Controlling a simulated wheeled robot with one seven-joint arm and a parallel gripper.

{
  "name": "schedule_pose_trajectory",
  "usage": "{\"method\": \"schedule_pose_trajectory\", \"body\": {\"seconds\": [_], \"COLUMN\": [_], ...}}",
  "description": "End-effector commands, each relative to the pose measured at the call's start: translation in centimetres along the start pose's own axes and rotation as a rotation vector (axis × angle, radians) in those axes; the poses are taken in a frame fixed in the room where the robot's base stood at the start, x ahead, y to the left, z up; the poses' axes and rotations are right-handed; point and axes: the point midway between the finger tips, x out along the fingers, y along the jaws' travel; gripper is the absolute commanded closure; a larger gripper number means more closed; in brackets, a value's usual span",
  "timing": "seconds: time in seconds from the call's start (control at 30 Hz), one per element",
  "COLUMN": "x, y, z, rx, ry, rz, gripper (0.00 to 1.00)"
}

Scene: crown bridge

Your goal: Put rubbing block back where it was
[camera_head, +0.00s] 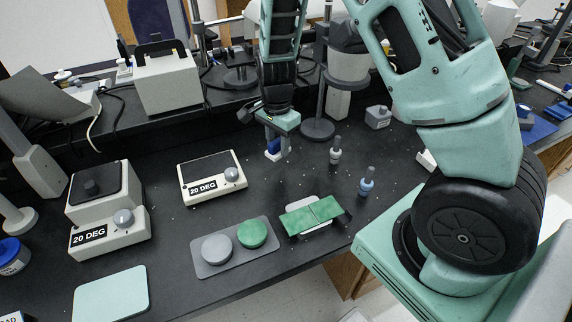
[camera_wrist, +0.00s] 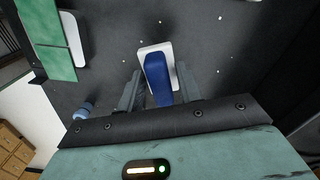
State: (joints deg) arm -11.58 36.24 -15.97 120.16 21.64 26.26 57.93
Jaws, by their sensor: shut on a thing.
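The rubbing block has a blue handle and a white base. In the wrist view the rubbing block (camera_wrist: 158,78) sits between the fingers of my gripper (camera_wrist: 159,92), which is shut on its blue handle. In the head view the rubbing block (camera_head: 272,149) shows below my gripper (camera_head: 276,141), partly hidden by it. It is over or on the dark bench behind the green plates (camera_head: 312,214); I cannot tell whether its base touches the bench. The green plates lie on a white holder and also show at the left of the wrist view (camera_wrist: 47,38).
A grey tray (camera_head: 207,268) with a grey and a green disc lies in front. Two 20 DEG devices (camera_head: 211,176) (camera_head: 108,235) stand to the left. Two small bottles (camera_head: 335,151) (camera_head: 366,182) stand to the right, with a stand (camera_head: 318,128) behind. Bench between is clear.

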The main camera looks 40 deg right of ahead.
Motion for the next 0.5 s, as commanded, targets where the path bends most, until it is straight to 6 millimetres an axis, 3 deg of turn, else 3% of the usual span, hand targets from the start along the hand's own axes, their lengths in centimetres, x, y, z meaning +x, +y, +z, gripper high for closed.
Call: {"method": "schedule_pose_trajectory", "body": {"seconds": [0.1, 0.5], "x": [2.2, 6.4], "y": [0.1, 0.1], "z": [0.0, 0.0], "rx": [0.002, 0.002], "ry": [-0.001, -0.001], "rz": [0.004, 0.003], "gripper": [0.86, 0.86]}}
